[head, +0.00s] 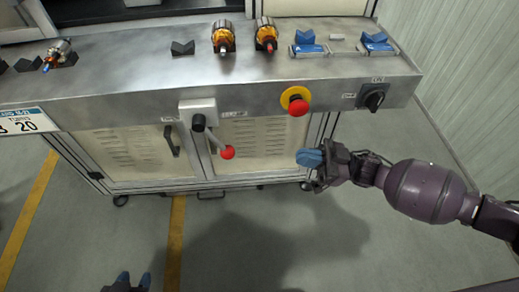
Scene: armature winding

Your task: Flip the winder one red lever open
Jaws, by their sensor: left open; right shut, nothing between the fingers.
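The red-knobbed lever (227,152) hangs from a pale switch box (197,107) on the front of the metal workbench. Its arm slants down and to the right from a black pivot, and the red ball is at its lower end. My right gripper (310,158), with blue fingertips, is shut and empty. It is in front of the cabinet, to the right of the red ball and apart from it. My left gripper (134,279) shows only its blue fingertips and dark body at the bottom edge. It is open and empty, well below the lever.
The workbench top (130,68) carries copper armatures (222,37) and blue V-shaped holders (308,43). A red emergency button (297,104) on a yellow ring and a black rotary switch (373,98) stick out from its front. A cabinet handle (171,141) is left of the lever. The floor in front is clear.

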